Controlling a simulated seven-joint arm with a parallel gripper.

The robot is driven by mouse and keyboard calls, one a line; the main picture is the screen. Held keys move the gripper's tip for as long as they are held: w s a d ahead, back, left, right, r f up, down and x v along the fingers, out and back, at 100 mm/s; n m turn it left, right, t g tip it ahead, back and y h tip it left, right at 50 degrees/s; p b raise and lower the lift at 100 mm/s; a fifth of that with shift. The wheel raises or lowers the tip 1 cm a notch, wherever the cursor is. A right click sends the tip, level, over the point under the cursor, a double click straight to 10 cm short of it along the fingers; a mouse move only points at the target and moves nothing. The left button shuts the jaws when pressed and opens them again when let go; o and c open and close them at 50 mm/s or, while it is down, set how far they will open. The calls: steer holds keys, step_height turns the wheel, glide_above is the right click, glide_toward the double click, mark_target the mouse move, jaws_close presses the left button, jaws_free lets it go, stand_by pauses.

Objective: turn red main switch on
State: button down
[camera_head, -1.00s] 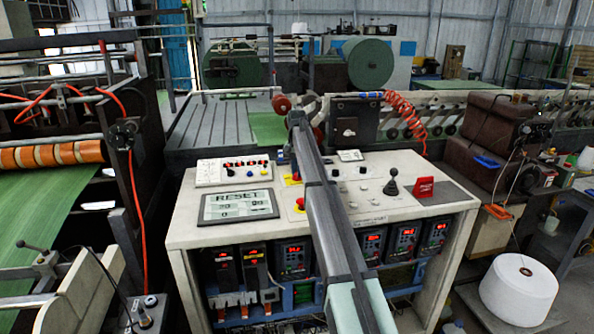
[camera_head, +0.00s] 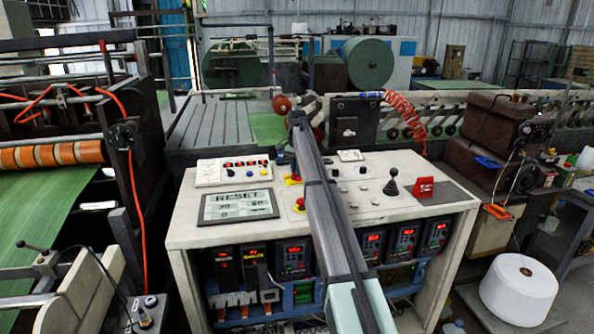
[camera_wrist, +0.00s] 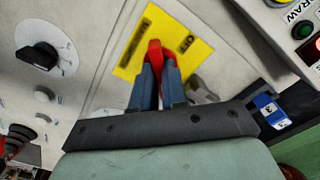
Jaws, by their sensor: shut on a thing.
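The red main switch (camera_wrist: 154,52) shows in the wrist view as a red handle on a yellow plate (camera_wrist: 176,30). The handle points towards the top of the wrist picture. In the head view, my arm hides most of the switch area on the control desk (camera_head: 190,225), and a small bit of yellow and red (camera_head: 291,180) shows beside the arm.
A RESET screen (camera_head: 238,205) lies left of my arm. A black joystick (camera_head: 391,186) and a red sign (camera_head: 424,188) stand on the right. In the wrist view, a black knob (camera_wrist: 40,57) and a grey lever (camera_wrist: 201,90) are close by.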

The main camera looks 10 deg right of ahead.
steer(key=c, duration=1.2)
jaws_free()
steer(key=shift+o, duration=0.2)
step_height(320, 180, up, 14)
steer(key=shift+f, duration=0.1)
